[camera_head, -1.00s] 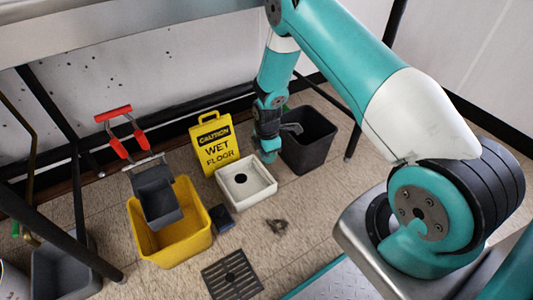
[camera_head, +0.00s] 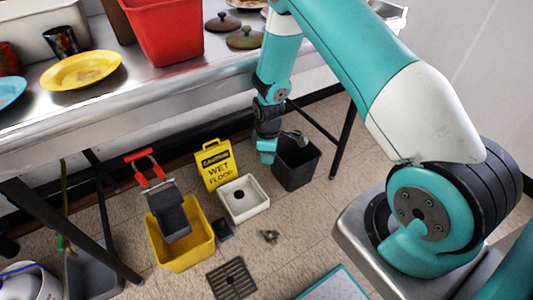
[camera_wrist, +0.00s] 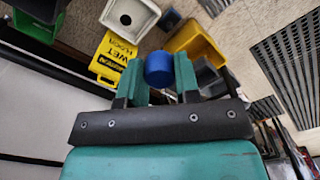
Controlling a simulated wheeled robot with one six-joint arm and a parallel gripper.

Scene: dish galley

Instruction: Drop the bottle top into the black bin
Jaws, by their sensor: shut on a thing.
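My gripper (camera_wrist: 160,80) is shut on a blue bottle top (camera_wrist: 159,68), held between its two teal fingers in the wrist view. In the head view my gripper (camera_head: 267,152) hangs above the floor, and the bottle top cannot be made out there. The black bin (camera_head: 297,168) stands on the floor, just right of my gripper in the picture, its opening partly behind the gripper and wrist. In the wrist view the dark bin (camera_wrist: 42,8) is at the top left corner, cut by the frame and away from the held top.
A white square basin (camera_head: 258,208), a yellow caution sign (camera_head: 215,172) and a yellow mop bucket (camera_head: 190,254) stand left of the bin. A steel counter (camera_head: 150,85) with dishes and a red tub (camera_head: 168,30) is above. A counter leg (camera_head: 343,135) stands near the bin.

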